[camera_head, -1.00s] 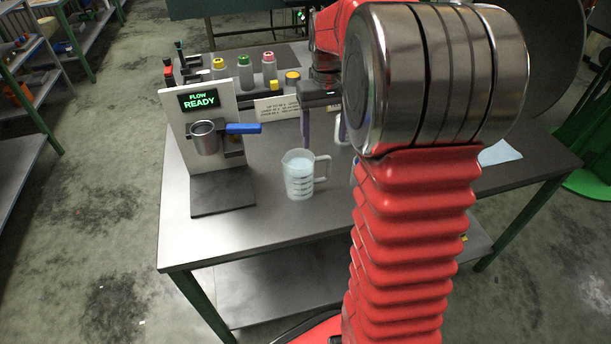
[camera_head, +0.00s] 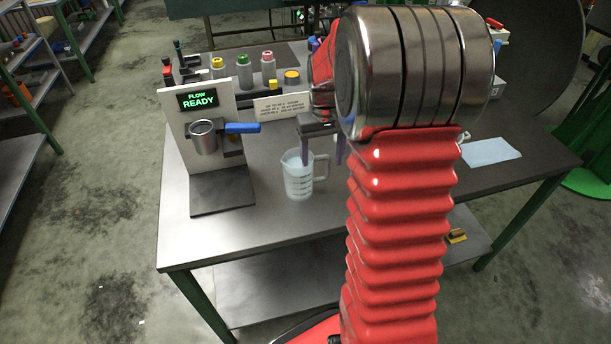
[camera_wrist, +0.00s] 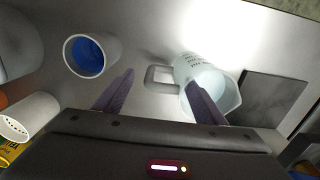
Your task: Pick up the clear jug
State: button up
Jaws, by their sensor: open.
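The clear jug (camera_head: 298,176) stands upright on the metal table, its handle on the right side in the head view. In the wrist view the jug (camera_wrist: 206,84) is right of centre, with its handle pointing left. My gripper (camera_head: 322,162) is open at the jug's handle side. In the wrist view the fingers of my gripper (camera_wrist: 158,88) are spread. The right finger overlaps the jug's near part in the picture, and the handle shows ahead between the fingers. I cannot tell whether either finger touches the jug.
Bottles (camera_head: 243,72) and a sign (camera_head: 281,107) are behind. A white cup with blue inside (camera_wrist: 92,55) stands left in the wrist view. Bare table (camera_head: 235,225) lies in front.

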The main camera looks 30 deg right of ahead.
jog(key=shift+a+f, duration=0.15)
jog(key=shift+f, duration=2.45)
jog(key=shift+c, duration=0.5)
grip_shut()
jog(key=shift+r, duration=0.4)
jog(key=shift+r, duration=4.6)
